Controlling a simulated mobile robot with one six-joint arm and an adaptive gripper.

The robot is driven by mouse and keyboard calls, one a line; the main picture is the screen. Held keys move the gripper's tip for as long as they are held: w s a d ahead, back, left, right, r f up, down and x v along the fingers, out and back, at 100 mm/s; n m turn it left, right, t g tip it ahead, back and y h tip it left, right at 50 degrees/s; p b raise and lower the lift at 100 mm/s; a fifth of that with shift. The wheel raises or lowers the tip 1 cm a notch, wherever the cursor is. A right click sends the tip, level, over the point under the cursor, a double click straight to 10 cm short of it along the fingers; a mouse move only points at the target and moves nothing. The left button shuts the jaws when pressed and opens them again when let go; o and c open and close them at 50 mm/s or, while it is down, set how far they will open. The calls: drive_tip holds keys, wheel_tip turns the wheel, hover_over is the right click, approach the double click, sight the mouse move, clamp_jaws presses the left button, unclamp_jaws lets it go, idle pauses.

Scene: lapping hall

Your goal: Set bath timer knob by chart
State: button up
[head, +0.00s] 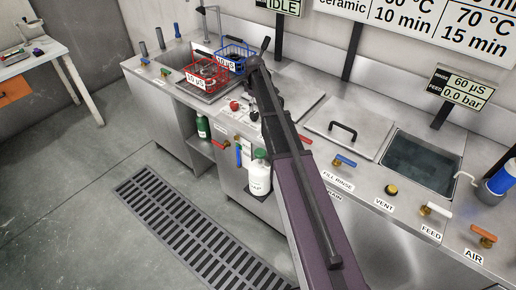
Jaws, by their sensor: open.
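The chart (415,20) is a white wall sign at the top right, cut off by the frame. It reads "ceramic", one cell ending in "0 °C" with 10 min, and 70 °C with 15 min. A display (278,6) reads IDLE. My gripper (262,102) is over the counter beside these knobs, mostly hidden behind my arm. It is open, and I see nothing held.
A red basket (206,73) and a blue basket (236,54) stand at the left sink. A lidded bath (345,128) and an open water tank (424,160) are on the right. Valves line the front edge. A floor grate (195,235) lies in front.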

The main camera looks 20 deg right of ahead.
sight(255, 114)
drive_tip(key=shift+r+p, duration=3.7)
drive_tip(key=shift+r, duration=0.25)
drive_tip(key=s+a+f+m+b, duration=0.1)
drive_tip(key=s+a+m, duration=0.1)
drive_tip(key=s, duration=0.8)
drive_tip(key=s+a+f+m+b, duration=0.2)
drive_tip(key=s+m, duration=0.2)
drive_tip(key=s, duration=0.6)
drive_tip(key=s+a+f+m+b, duration=0.2)
drive_tip(key=s+a+m, duration=0.1)
drive_tip(key=s, duration=0.7)
drive_tip(key=shift+a, duration=0.1)
drive_tip(key=shift+m, duration=0.6)
drive_tip(key=s, duration=0.4)
drive_tip(key=shift+a, duration=0.25)
